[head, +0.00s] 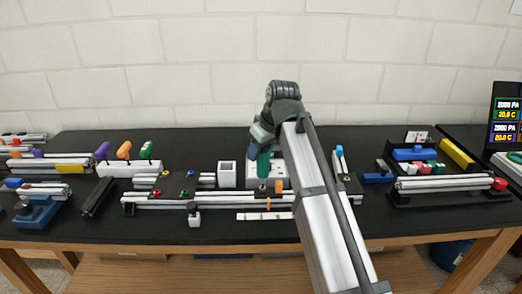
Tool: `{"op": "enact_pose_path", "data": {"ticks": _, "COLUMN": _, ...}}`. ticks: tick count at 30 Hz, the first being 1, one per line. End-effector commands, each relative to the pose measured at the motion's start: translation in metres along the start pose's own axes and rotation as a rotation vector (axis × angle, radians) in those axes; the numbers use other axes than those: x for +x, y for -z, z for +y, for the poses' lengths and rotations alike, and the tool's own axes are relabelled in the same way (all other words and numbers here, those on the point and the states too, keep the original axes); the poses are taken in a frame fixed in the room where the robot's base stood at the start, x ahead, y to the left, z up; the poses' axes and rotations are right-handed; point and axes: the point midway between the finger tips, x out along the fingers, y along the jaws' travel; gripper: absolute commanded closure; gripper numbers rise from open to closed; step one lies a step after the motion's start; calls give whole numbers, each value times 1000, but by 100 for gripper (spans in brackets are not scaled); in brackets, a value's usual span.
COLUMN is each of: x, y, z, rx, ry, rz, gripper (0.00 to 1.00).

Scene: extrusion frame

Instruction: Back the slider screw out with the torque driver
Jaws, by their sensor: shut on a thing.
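My gripper (262,133) is above the middle of the black bench, shut on a teal-green handle (263,164) that looks like the torque driver. The driver points down, roughly upright, and its thin lower end comes down near a long silver extrusion rail (230,201). I cannot tell whether its tip touches anything. The slider screw is too small to make out.
A white holder (130,169) with purple, orange and green handles stands at the left. A white open box (227,174) stands just left of the driver. A ruler-like strip (264,216) lies in front of the rail. A rack with colored blocks (428,170) is at the right.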

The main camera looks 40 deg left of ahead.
Motion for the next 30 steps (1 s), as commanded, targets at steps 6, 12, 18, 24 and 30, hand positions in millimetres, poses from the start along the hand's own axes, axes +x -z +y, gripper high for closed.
{"op": "enact_pose_path", "data": {"ticks": 6, "x": 2, "y": -2, "z": -1, "rx": 1, "ry": 2, "rz": -7, "gripper": 100}}
{"op": "enact_pose_path", "data": {"ticks": 12, "x": -3, "y": 0, "z": 0, "rx": 1, "ry": 1, "rz": -5, "gripper": 100}}
{"op": "enact_pose_path", "data": {"ticks": 18, "x": -13, "y": 5, "z": 0, "rx": 0, "ry": 0, "rz": -2, "gripper": 100}}
{"op": "enact_pose_path", "data": {"ticks": 24, "x": -22, "y": 9, "z": 0, "rx": 0, "ry": 0, "rz": -1, "gripper": 100}}
{"op": "enact_pose_path", "data": {"ticks": 30, "x": -28, "y": 12, "z": 0, "rx": 0, "ry": 0, "rz": 0, "gripper": 100}}
